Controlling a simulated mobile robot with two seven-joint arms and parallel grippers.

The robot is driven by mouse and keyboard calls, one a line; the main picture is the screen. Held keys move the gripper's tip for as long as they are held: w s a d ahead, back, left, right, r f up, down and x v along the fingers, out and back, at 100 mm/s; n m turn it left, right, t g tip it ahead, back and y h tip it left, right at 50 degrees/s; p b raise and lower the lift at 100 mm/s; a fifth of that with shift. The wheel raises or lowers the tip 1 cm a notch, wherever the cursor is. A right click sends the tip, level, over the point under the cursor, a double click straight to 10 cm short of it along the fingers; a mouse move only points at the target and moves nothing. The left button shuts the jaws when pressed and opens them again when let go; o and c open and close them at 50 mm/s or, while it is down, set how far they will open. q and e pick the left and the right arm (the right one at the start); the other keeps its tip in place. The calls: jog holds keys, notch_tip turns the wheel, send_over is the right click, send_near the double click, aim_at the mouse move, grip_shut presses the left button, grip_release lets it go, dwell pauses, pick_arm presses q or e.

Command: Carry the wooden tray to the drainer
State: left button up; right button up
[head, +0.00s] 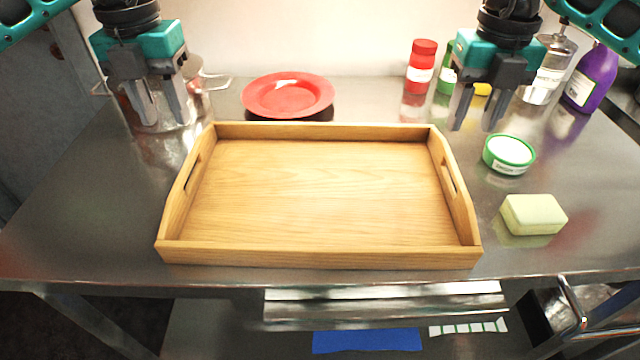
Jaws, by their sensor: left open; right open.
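The wooden tray (320,254) lies flat and empty on the steel table, near its front edge. It has a handle slot in its left and right end walls. My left gripper (164,117) is open and empty, above the table beyond the tray's back left corner. My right gripper (474,124) is open and empty, up and to the right of the tray's back right corner. Neither gripper touches the tray. I cannot make out a drainer in this view.
A red plate (288,95) sits behind the tray, and a metal pot (205,95) stands behind my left gripper. To the right are a green-rimmed tub (509,153), a pale soap block (533,214), a red bottle (421,68) and a purple bottle (592,78). The table's left front is clear.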

aim_at(186, 165)
pick_arm(q)
notch_tip(186, 165, down, 12)
jog(key=shift+f, duration=0.1)
pick_arm(e)
notch_tip(186, 165, down, 12)
jog(key=shift+f, duration=0.1)
pick_arm(q)
jog(key=shift+c, duration=0.3)
pick_arm(e)
jog(key=shift+c, duration=0.3)
pick_arm(q)
grip_shut()
pick_arm(e)
grip_shut()
pick_arm(q)
jog(key=shift+w, duration=0.1)
pick_arm(e)
jog(key=shift+w, duration=0.1)
